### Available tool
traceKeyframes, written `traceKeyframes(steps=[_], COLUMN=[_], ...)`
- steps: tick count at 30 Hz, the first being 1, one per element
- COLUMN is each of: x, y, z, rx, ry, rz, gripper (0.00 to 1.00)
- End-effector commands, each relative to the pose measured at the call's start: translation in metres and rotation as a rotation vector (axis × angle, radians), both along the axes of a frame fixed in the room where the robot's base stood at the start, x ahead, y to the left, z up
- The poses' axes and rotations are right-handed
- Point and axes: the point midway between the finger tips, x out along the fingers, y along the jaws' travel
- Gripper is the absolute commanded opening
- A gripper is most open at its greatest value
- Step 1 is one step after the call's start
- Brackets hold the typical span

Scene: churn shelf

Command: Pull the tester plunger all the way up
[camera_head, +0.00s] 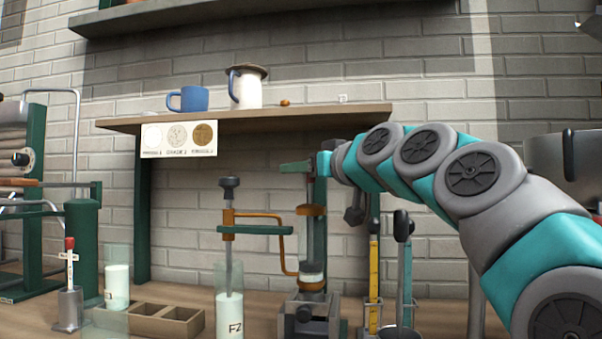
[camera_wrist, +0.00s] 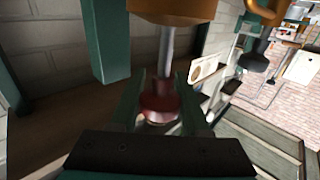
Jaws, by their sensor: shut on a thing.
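The tester (camera_head: 312,240) is an upright clear cylinder with brass collars, standing on a grey base on the bench. My gripper (camera_head: 300,167) is above the tester's upper collar in the head view. In the wrist view, my gripper (camera_wrist: 160,95) has its two green fingers on either side of the plunger's dark red knob (camera_wrist: 160,108) and is shut on it. The plunger's grey rod (camera_wrist: 167,50) runs from the knob to the brass collar (camera_wrist: 172,10). A length of rod shows between knob and collar. The knob is hidden in the head view.
A wooden shelf (camera_head: 250,121) with a blue mug (camera_head: 188,99) and a white jug (camera_head: 248,90) is close behind my gripper. A dark-knobbed rod (camera_head: 229,205) stands left of the tester; a yellow gauge (camera_head: 374,275) stands right. Milk beakers stand on the left bench.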

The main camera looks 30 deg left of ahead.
Motion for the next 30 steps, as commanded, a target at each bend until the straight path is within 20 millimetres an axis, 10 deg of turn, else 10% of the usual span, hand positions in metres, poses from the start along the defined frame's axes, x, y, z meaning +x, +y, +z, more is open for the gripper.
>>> traceKeyframes(steps=[9,22,23,30], x=[0.001,-0.001,-0.001,-0.001], y=[-0.001,-0.001,-0.001,-0.001], z=[0.054,0.06,0.06,0.058], rx=[0.006,0.01,0.01,0.007], ry=[-0.006,-0.006,-0.007,-0.005], rz=[-0.005,-0.003,-0.003,-0.002], gripper=[0.0,0.0,0.49,0.76])
